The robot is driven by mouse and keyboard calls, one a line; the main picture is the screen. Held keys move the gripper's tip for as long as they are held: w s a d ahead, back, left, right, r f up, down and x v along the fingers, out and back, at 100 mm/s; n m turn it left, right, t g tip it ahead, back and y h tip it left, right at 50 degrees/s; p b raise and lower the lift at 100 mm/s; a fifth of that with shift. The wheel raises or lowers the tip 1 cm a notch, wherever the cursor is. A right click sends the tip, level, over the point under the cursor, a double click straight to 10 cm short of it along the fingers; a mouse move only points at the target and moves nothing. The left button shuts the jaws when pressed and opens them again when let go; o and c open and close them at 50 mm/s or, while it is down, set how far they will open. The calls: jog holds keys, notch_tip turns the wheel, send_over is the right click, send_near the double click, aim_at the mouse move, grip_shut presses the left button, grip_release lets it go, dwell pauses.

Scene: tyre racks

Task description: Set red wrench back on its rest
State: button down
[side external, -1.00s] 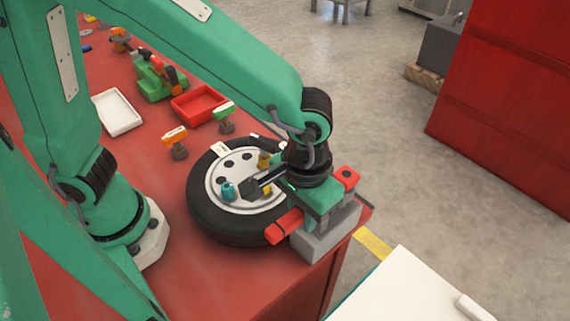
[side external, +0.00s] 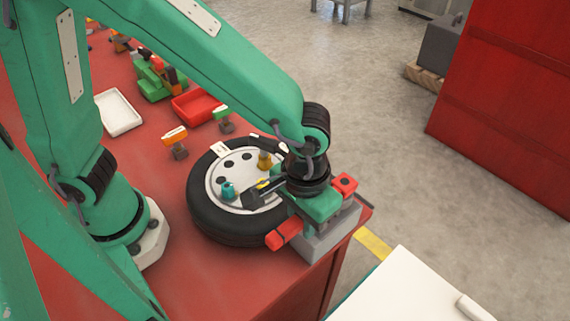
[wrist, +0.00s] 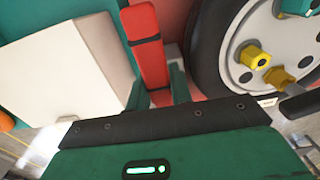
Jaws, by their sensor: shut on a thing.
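The red wrench (side external: 284,233) is a red bar with dark bands, and it lies across my gripper (side external: 316,214). Its other end shows to the right of the gripper. In the wrist view the wrench (wrist: 148,50) runs between the two green fingers of my gripper (wrist: 158,92), which are shut on it. A grey block (side external: 318,244), which looks like the rest, stands at the table corner directly below the wrench. The wrench is at or just above the block's top; I cannot tell whether they touch. The gripper hides the wrench's middle and part of the block.
A tyre with a white wheel (side external: 222,222) lies left of the block, very close to my gripper. A teal nut (side external: 228,191) and a yellow nut (side external: 265,160) stand on it. A red tray (side external: 196,105) and white tray (side external: 118,112) are farther back. A white-topped surface (side external: 410,292) is at front right.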

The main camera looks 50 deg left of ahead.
jog(key=shift+f, duration=0.6)
dwell(0.6)
jog(key=c, duration=0.6)
grip_release()
jog(key=shift+r, duration=0.2)
jog(key=shift+r, duration=4.8)
jog(key=shift+r, duration=0.15)
jog(key=shift+r, duration=4.85)
jog(key=shift+a, duration=0.15)
